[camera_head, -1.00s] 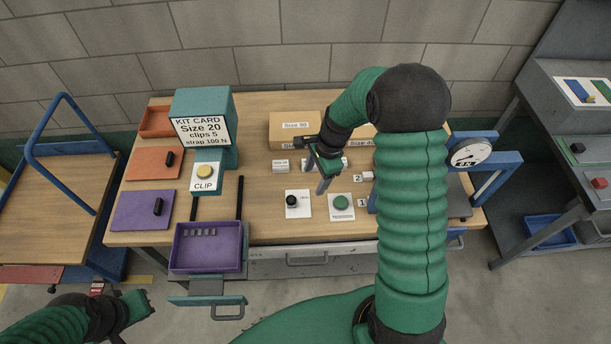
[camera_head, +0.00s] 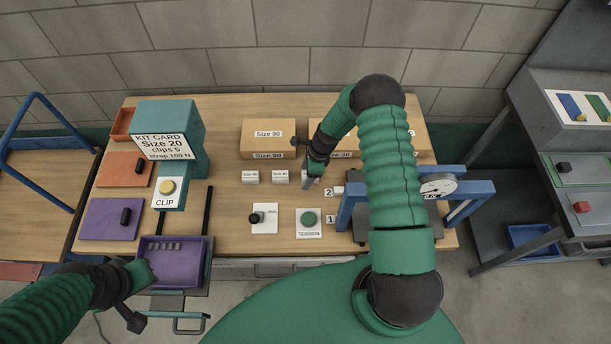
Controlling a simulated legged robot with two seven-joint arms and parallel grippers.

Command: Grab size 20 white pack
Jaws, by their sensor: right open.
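Three small white packs stand in a row on the bench: a left one (camera_head: 250,176), a middle one (camera_head: 280,176) and a right one (camera_head: 317,178). Their printed labels are too small to read surely. My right gripper (camera_head: 308,184) is open, pointing down at the right pack and partly covering it. I cannot tell whether it touches the pack. My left gripper (camera_head: 146,296) is low at the left, by the purple tray's front edge; its jaw state is unclear. The kit card (camera_head: 161,147) reads Size 20, clips 5, strap 100 N.
Cardboard boxes (camera_head: 268,133) stand behind the packs. The black knob (camera_head: 256,218) and green button (camera_head: 308,219) are in front. A blue-framed device with a dial (camera_head: 438,187) is to the right. The purple tray (camera_head: 196,262) holds several small grey pieces.

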